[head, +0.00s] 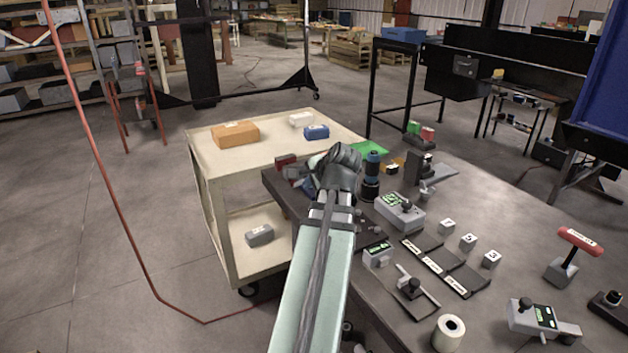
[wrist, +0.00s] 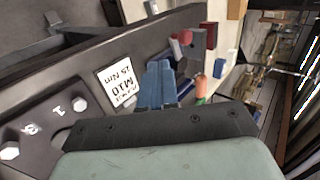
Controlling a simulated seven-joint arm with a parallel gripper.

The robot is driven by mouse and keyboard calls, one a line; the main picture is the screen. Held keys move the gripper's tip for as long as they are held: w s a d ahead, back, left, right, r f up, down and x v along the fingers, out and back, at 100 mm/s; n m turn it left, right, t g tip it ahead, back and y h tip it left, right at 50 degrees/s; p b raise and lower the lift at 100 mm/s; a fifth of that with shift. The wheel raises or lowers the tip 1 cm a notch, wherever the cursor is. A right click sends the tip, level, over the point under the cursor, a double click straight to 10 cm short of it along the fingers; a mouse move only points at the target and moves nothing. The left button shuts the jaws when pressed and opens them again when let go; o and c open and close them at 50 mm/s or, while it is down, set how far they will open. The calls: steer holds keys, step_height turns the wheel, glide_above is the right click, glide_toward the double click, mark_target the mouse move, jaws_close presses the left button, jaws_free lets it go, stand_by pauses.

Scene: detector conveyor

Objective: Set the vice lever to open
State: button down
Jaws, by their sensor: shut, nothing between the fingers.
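My gripper (wrist: 160,70) shows in the wrist view as two blue fingers pressed together, with nothing between them. In the head view the dark end of my arm (head: 340,168) is over the far left corner of the dark workbench (head: 510,215). A lever with a red T-shaped handle (head: 579,238) stands tilted on a grey base at the bench's right, well away from my gripper. I cannot read its label or tell whether it is the vice lever. A dark red block (wrist: 211,34) and a grey and red part (wrist: 182,40) lie beyond my fingers.
A cream cart (head: 203,143) stands left of the bench, with an orange-brown box (head: 235,134) and a blue box (head: 316,132) on top. Devices with knobs (head: 400,211), numbered blocks (head: 468,242) and a white roll (head: 448,332) crowd the bench. A label plate (wrist: 117,83) is beside my fingers.

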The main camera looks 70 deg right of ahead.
mark_target(293, 183)
steer(key=x, duration=0.5)
steer(key=shift+w+d, duration=0.8)
steer(key=shift+w, duration=0.05)
steer(key=shift+w+d, duration=0.5)
steer(key=shift+w, duration=0.05)
steer(key=shift+w, duration=0.2)
